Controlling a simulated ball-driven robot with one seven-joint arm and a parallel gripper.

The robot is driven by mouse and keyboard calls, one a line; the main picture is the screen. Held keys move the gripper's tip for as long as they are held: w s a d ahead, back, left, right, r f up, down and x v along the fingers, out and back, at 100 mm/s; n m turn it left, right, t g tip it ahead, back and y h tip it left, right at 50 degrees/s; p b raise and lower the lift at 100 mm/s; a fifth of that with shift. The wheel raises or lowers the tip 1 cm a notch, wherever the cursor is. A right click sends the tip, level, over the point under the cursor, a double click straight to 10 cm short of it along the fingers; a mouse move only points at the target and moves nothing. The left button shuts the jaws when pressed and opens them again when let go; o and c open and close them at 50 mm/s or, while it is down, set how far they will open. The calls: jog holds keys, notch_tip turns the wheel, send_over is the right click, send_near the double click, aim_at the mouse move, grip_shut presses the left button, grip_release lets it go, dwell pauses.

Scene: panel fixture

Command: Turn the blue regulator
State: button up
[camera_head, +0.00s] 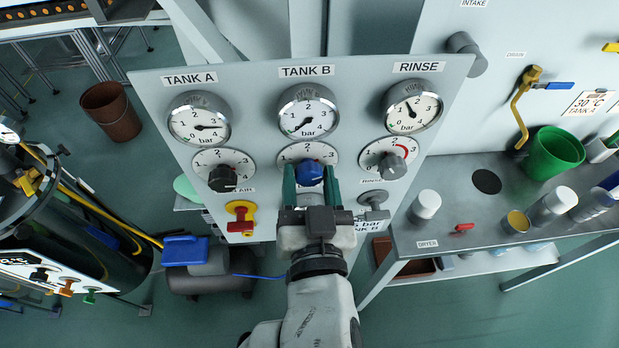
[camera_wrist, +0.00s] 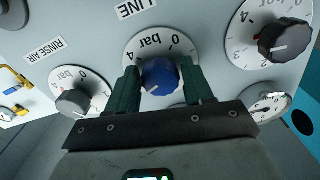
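The blue regulator (camera_head: 310,172) is a round blue knob on the grey panel. It sits on a white dial in the middle column, under the TANK B gauge (camera_head: 308,111). In the wrist view the blue regulator (camera_wrist: 160,76) is in the centre, with its white mark toward the lower left. My gripper (camera_head: 310,186) has one dark green finger on each side of the knob. In the wrist view the gripper's fingers (camera_wrist: 160,90) lie close against the knob's sides, with no clear gap. The fingers hide part of the dial's lower area.
A black knob (camera_head: 223,178) is to the left and a grey knob (camera_head: 391,166) to the right. A metal bench (camera_head: 460,236) stands right of the panel.

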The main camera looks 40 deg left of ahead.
jog(key=c, duration=0.7)
jog(key=n+p, duration=0.1)
jog(key=n, duration=0.2)
jog(key=shift+r+p, duration=0.1)
jog(key=shift+p, duration=0.2)
jog(key=shift+n+p, duration=0.5)
jog(key=shift+n, duration=1)
jog(key=o, duration=1.1)
jog(key=shift+d, duration=0.1)
